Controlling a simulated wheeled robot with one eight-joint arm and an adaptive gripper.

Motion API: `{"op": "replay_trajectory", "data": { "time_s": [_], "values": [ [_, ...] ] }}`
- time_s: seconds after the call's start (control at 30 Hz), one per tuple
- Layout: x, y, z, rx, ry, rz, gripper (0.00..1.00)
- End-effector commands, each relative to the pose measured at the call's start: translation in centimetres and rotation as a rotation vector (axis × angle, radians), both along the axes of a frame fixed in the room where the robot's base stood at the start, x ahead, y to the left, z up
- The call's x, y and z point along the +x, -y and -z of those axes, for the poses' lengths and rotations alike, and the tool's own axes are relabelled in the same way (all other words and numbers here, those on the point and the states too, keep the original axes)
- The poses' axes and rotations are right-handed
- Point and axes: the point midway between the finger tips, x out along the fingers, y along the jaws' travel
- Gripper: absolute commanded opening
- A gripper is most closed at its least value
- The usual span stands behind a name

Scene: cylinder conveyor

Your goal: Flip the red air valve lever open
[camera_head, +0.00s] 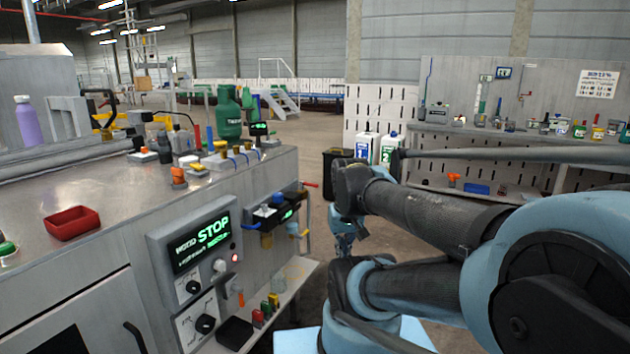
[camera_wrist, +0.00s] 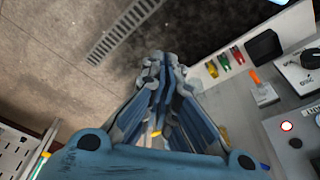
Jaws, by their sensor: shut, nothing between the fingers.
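A small red lever (camera_head: 309,184) sticks out at the right end of the machine's side, beside the air unit with a blue-topped part (camera_head: 279,199). It looks roughly level, and I cannot tell its exact setting. My gripper (camera_head: 344,246) hangs in front of the machine's right end, to the right of and below the red lever, apart from it. In the wrist view my gripper (camera_wrist: 163,60) points over the floor, its fingers together and empty. I cannot make out the red lever in the wrist view.
A control panel (camera_head: 195,243) with a lit STOP display is on the machine front. A low shelf (camera_head: 290,284) below holds small coloured items and a black box (camera_head: 234,333). An orange-handled switch (camera_wrist: 256,79) is right of my gripper. Bare floor lies ahead.

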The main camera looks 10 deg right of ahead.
Motion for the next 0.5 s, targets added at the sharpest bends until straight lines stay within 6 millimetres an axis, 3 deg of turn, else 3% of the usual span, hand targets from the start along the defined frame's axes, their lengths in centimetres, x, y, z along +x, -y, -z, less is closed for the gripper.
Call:
{"op": "replay_trajectory", "data": {
  "time_s": [0.2, 0.5],
  "values": [
    [5.3, 0.5, -4.9, -0.008, 0.009, 0.087, 0.00],
    [14.0, 0.8, -10.4, -0.017, 0.027, 0.227, 0.00]
  ]
}}
